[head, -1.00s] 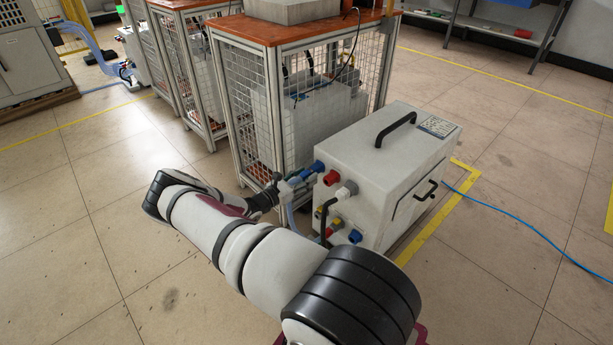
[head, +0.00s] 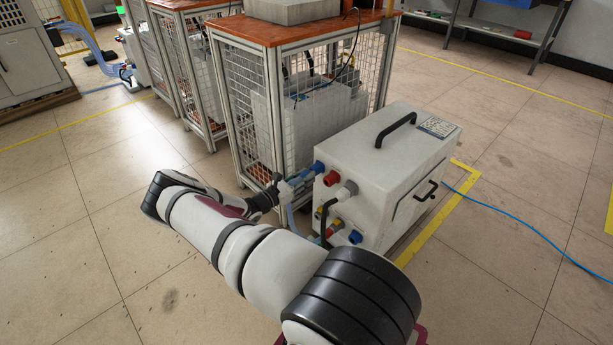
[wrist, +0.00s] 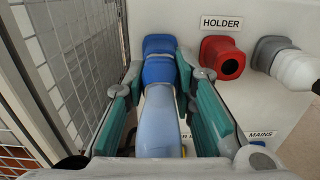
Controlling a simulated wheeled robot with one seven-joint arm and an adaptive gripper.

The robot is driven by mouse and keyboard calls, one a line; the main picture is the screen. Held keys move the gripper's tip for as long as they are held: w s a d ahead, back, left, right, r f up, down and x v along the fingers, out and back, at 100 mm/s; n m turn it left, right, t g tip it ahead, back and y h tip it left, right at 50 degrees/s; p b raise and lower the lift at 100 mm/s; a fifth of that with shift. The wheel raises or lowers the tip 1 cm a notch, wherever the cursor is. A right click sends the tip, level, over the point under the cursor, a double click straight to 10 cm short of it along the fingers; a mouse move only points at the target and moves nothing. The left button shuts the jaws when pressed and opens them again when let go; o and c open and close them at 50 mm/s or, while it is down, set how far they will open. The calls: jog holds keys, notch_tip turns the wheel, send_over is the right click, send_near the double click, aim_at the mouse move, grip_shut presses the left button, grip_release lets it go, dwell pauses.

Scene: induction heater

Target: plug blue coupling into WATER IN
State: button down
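The blue coupling (wrist: 159,72) is on the end of a pale blue hose (wrist: 160,120) in the wrist view. Its front meets the blue port (wrist: 158,44) on the pale unit, lined up with it; I cannot tell if it is fully seated. My gripper (wrist: 161,78) has its teal finger pads against both sides of the coupling. The port's label is hidden. In the head view my gripper (head: 284,189) is at the unit's left face, beside the upper blue port (head: 318,167).
The pale unit (head: 400,150) also carries a red socket (head: 331,178), a grey-white connector (head: 347,189) and a lower blue fitting (head: 355,237). In the wrist view, a red HOLDER socket (wrist: 222,58) is to the right. A mesh cage (wrist: 60,65) stands close on the left.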

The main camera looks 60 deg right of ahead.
aim_at(300, 179)
jog(key=shift+a, duration=0.15)
jog(key=shift+v, duration=2.85)
jog(key=shift+f, duration=0.1)
